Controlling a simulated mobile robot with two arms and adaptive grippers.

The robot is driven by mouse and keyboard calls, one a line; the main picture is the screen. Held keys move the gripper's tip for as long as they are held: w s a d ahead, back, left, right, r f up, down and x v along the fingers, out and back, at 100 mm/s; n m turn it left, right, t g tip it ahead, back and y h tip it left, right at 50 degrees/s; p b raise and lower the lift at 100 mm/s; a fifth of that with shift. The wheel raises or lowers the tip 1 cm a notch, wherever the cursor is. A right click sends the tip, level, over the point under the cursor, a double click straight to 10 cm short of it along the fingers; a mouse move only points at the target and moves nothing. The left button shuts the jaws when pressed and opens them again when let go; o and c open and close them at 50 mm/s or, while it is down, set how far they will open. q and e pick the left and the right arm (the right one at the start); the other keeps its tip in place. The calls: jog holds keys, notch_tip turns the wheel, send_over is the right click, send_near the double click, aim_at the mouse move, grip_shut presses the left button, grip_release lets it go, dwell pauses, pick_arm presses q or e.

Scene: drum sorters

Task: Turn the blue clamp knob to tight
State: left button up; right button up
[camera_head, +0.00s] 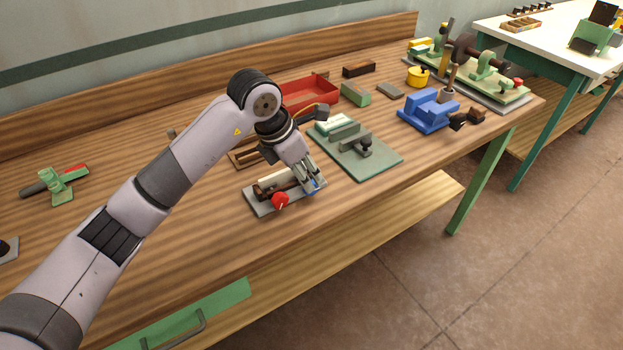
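The blue clamp knob (313,187) sits at the right end of a small grey fixture plate (262,208) near the front of the bench. Only bits of blue show, because my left gripper (311,184) covers most of it. The gripper points down with its fingertips at the knob, on both sides of it as far as I can see. Whether the fingers press on the knob is too small to tell. A red knob (280,201) is at the plate's front left, beside a cream and brown block (273,183). My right gripper is not in view.
Behind and right stands a green-grey plate (378,170) with a dark knob. Farther right is a blue vise (428,110). A red tray (310,93) lies at the back. The bench front (390,185) right of the fixture is clear.

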pick_arm(q)
jog(key=shift+x, duration=2.2)
grip_shut()
